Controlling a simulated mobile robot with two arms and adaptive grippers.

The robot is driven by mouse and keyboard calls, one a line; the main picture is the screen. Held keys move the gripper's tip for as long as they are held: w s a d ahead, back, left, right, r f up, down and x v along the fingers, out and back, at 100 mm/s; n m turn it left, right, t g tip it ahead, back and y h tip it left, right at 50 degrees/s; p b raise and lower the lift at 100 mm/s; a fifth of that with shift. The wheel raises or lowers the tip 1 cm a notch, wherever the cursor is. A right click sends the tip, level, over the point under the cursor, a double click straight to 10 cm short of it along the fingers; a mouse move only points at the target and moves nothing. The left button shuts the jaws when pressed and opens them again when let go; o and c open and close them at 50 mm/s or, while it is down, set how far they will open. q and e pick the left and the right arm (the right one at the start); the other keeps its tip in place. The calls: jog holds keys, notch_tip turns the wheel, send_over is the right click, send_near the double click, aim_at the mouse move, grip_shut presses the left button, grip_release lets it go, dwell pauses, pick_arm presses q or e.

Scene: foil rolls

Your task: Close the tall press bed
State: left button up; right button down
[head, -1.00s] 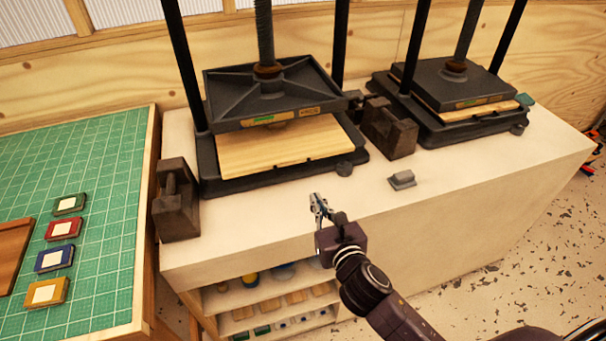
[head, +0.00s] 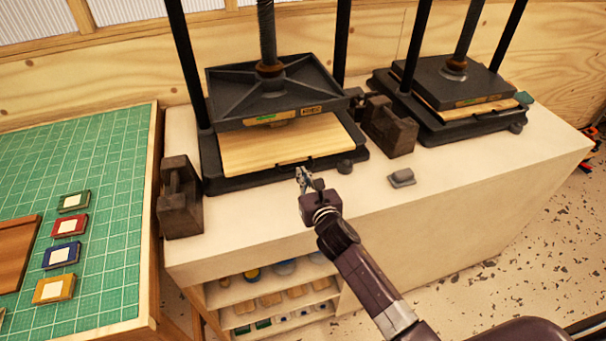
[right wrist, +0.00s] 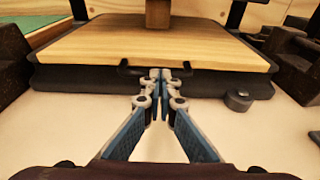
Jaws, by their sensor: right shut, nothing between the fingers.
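The left press has a dark platen (head: 270,90) raised above its bed (head: 255,148), a pale wooden board that sticks out toward me from under the platen. A dark handle (head: 297,162) sits on the bed's front edge. In the right wrist view the bed (right wrist: 90,45) fills the top, with the handle (right wrist: 124,68) at its front. My right gripper (head: 302,172) is shut and empty, its tips (right wrist: 162,75) at the middle of the handle; I cannot tell whether they touch it. My left gripper is out of view.
The right press (head: 455,85) has its platen low over its board. Dark weights (head: 180,200) (head: 390,130) stand beside the left press. A small grey block (head: 402,178) lies on the white bench (head: 470,165). A green mat (head: 110,180) is at left.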

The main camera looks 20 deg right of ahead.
aim_at(297, 158)
jog(key=shift+w, duration=0.1)
jog(key=x, duration=0.2)
jog(key=b+x, duration=0.1)
jog(key=shift+w+a+r, duration=0.1)
jog(key=shift+w+r, duration=0.15)
jog(key=shift+w, duration=0.45)
jog(key=shift+r, duration=0.25)
